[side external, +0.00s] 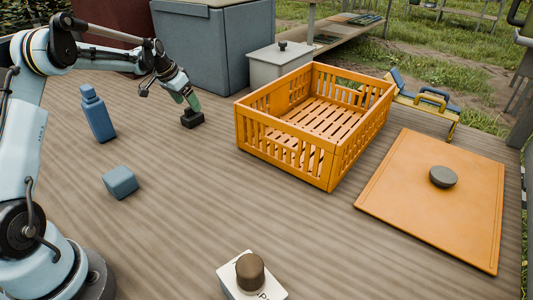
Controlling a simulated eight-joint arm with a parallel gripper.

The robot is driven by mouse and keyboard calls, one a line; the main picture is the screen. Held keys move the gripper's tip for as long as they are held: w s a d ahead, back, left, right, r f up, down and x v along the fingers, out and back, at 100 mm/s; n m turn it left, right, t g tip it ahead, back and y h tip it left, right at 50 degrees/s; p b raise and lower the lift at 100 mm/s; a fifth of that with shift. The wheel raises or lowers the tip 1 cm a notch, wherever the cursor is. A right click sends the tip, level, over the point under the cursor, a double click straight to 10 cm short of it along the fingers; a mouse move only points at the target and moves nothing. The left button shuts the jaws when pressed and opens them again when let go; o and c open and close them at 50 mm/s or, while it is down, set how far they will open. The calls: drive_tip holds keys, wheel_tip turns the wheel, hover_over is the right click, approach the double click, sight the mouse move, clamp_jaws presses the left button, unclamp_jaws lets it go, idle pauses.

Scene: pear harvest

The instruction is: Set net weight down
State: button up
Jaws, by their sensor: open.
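A round grey disc (443,176), which looks like the net weight, lies flat on the orange sheet or board (405,212) at the right. A dark brown cylinder (250,272) stands on a white card at the bottom, and I cannot tell whether it is also a weight. My gripper (192,120) is the dark end of my arm at the upper left, left of the orange crate (285,146). It is open, pointing down close above the table. It is well apart from the disc, and nothing shows held in it. Its fingertips are too small to make out clearly.
The slatted crate looks empty. A blue bottle (98,115) and a blue-grey block (120,182) stand at the left. A grey lidded box (280,66) and a large blue-grey bin (212,45) stand behind.

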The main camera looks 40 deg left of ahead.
sight(193, 113)
drive_tip(key=shift+s+d+x, duration=0.1)
drive_tip(key=shift+d+x, duration=0.05)
drive_tip(key=shift+x, duration=0.75)
drive_tip(key=shift+s+d+x, duration=0.1)
drive_tip(key=shift+x, duration=0.75)
drive_tip(key=shift+s+d+x, duration=0.1)
drive_tip(key=shift+d+x, duration=0.05)
drive_tip(key=shift+x, duration=0.75)
drive_tip(key=shift+c, duration=0.3)
drive_tip(key=c, duration=1.3)
